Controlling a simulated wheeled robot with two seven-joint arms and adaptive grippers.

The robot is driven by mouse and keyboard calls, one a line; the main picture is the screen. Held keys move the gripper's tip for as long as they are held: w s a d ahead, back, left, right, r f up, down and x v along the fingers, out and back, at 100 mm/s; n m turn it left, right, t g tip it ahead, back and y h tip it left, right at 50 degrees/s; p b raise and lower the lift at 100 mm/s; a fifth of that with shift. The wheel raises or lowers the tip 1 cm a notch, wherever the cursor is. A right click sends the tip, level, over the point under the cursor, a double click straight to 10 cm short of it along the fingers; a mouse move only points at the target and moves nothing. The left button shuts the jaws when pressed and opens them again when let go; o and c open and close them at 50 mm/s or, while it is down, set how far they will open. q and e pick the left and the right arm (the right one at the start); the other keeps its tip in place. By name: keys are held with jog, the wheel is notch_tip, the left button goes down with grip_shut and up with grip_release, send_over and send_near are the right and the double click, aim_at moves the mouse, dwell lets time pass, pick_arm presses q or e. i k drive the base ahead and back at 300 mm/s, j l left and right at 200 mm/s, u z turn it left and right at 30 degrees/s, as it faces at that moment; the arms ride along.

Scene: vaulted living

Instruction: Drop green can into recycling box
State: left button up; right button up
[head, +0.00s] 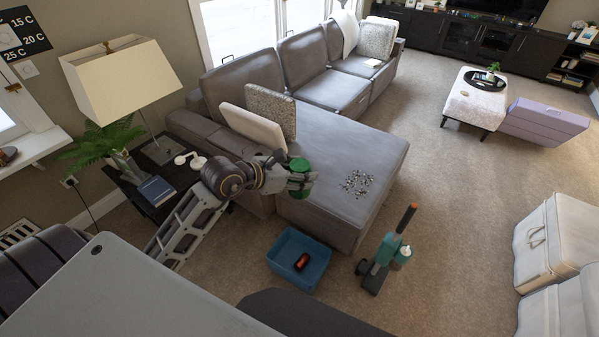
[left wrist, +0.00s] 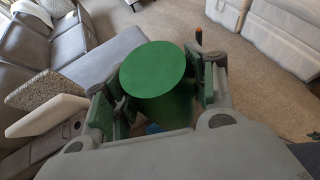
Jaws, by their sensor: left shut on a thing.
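The green can (head: 299,166) is held in my left gripper (head: 300,180) above the grey sofa's near end. In the left wrist view the green can (left wrist: 156,80) sits between the two fingers of the left gripper (left wrist: 158,95), which touch its sides. The recycling box (head: 283,262) is a blue open bin on the carpet, below and in front of the held can. A dark red can (head: 302,262) lies inside it. Only a small bit of blue shows below the can in the left wrist view. My right gripper is not in view.
A teal and grey upright device with an orange handle (head: 388,252) stands right of the box. The grey sofa (head: 340,155) has puzzle-like pieces (head: 357,183) on it. A dark side table (head: 150,195) holds a lamp (head: 125,80) and a blue book (head: 157,190).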

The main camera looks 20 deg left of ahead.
aim_at(290, 253)
jog(key=j, duration=0.4)
jog(key=i+j+z, duration=0.15)
jog(key=j, duration=0.25)
jog(key=i+j, duration=0.2)
jog(key=i+j+z, duration=0.1)
jog(key=j, duration=0.2)
jog(key=i, duration=0.05)
